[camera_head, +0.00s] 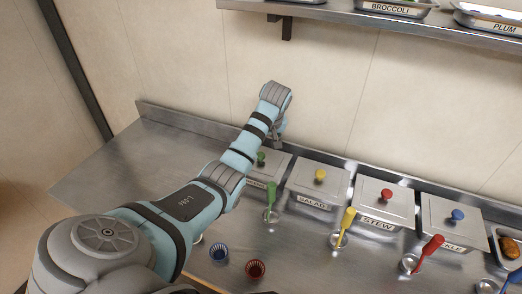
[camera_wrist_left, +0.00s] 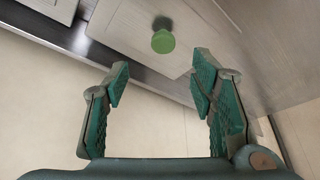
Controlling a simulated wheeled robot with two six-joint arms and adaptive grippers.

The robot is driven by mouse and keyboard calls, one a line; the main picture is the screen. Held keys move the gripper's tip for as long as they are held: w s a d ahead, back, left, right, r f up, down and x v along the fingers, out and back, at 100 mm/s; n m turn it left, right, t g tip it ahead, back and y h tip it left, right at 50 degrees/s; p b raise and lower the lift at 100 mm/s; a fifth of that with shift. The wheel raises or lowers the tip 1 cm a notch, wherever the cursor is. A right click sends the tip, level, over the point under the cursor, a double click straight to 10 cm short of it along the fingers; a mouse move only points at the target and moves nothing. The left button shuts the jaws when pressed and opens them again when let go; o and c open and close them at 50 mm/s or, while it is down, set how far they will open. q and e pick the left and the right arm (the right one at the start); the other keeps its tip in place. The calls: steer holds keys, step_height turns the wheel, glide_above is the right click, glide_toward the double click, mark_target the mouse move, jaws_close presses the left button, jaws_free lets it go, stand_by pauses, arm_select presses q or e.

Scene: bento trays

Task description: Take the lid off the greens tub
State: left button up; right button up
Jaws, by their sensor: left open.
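The greens tub (camera_head: 273,174) is the leftmost lidded metal tub in the row; my left arm covers part of it and its label is not readable. Its lid has a round green knob (camera_head: 261,158), also seen in the left wrist view (camera_wrist_left: 163,40). My left gripper (camera_wrist_left: 160,64) is open and empty. Its fingertips point toward the knob, which lies beyond them, roughly between them and not touched. In the head view the left gripper (camera_head: 279,137) is beside the tub's back, partly hidden by my wrist. My right gripper is not in view.
Lidded tubs for salad (camera_head: 331,184), stew (camera_head: 397,207) and one with a blue knob (camera_head: 466,228) stand to the right. Blue (camera_head: 219,252) and red (camera_head: 256,269) cups stand nearer. A shelf (camera_head: 330,13) hangs above. The counter's left is clear.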

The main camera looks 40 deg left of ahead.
mark_target(261, 155)
arm_select(q)
steer(key=b+x, duration=0.1)
steer(key=x, duration=0.7)
steer(key=shift+s+f, duration=0.15)
steer(key=shift+f, duration=0.1)
steer(key=shift+s+a+r, duration=0.1)
steer(key=shift+r, duration=0.05)
steer(key=shift+c, duration=1.3)
jaws_close()
